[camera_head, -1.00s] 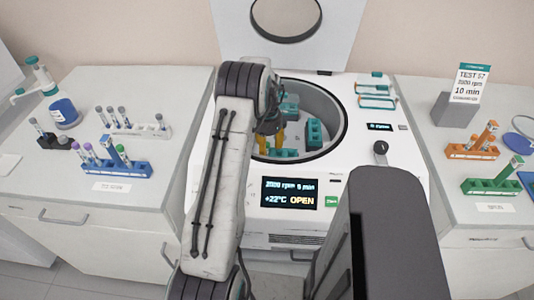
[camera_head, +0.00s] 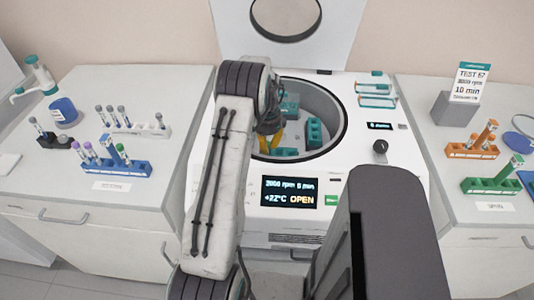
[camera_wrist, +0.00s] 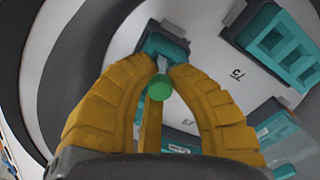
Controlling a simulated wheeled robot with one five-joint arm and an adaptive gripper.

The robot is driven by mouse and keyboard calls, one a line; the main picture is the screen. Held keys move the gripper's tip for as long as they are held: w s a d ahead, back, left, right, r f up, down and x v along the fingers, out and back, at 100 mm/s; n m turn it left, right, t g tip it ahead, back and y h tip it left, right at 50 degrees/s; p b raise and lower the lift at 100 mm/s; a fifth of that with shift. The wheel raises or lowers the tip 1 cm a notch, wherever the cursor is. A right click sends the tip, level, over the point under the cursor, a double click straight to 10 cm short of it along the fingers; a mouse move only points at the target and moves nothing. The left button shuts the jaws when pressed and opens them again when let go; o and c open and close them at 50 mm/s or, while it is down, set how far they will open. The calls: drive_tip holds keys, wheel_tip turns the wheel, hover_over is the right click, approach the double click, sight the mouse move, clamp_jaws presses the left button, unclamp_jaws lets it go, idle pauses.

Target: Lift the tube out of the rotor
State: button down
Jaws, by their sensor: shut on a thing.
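The tube has a green cap (camera_wrist: 159,88) and shows between my yellow fingers in the wrist view. Its clear body (camera_wrist: 162,66) runs to a teal bucket (camera_wrist: 163,42) of the rotor; how deep it sits is hidden. My gripper (camera_wrist: 166,70) is shut on the tube, with fingers on both sides of it. In the head view my gripper (camera_head: 271,141) reaches into the open centrifuge bowl, and my arm hides part of it. The tube cannot be made out there. The rotor (camera_wrist: 208,70) is pale, with numbered places and teal buckets.
Another rotor bucket (camera_head: 314,132) stands right of my gripper, near the bowl wall. The raised lid (camera_head: 287,45) is behind. The display (camera_head: 290,193) reads OPEN. A blue rack (camera_head: 116,169) stands on the left bench; orange (camera_head: 472,150) and green (camera_head: 491,186) racks stand on the right.

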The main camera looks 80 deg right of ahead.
wheel_tip(320, 180, up, 10)
drive_tip(key=shift+b, duration=0.5)
idle(0.3)
drive_tip(key=shift+r, duration=0.15)
drive_tip(key=shift+r+p, duration=2.15)
drive_tip(key=shift+r, duration=0.1)
